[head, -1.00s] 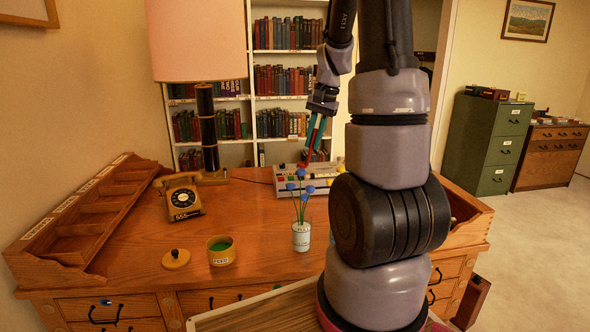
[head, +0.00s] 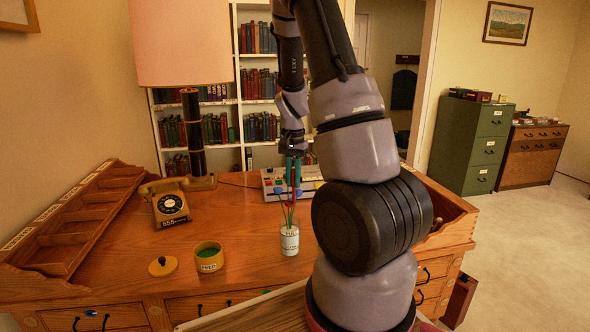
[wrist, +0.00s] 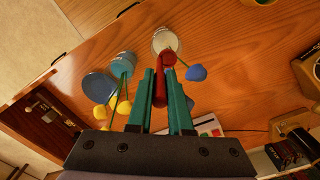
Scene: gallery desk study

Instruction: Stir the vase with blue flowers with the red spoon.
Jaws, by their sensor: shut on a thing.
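The vase with blue flowers (head: 289,243) is a small pale labelled vase upright on the desk, with green stems and blue blooms. It also shows in the wrist view (wrist: 160,36), a blue bloom (wrist: 196,73) to its right. My gripper (head: 293,178) is above this vase, among the blooms. Its teal fingers in the wrist view (wrist: 164,85) are shut on the red spoon (wrist: 160,90). The spoon points down towards the vase; its lower end overlaps the vase's mouth in the wrist view. I cannot tell whether it is inside.
A teal container (wrist: 123,64) with yellow flowers and a blue round item (wrist: 99,87) are left of the vase in the wrist view. A yellow pot (head: 208,258), its lid (head: 163,266) and a telephone (head: 168,204) stand left on the desk. A white button box (head: 310,183) is behind.

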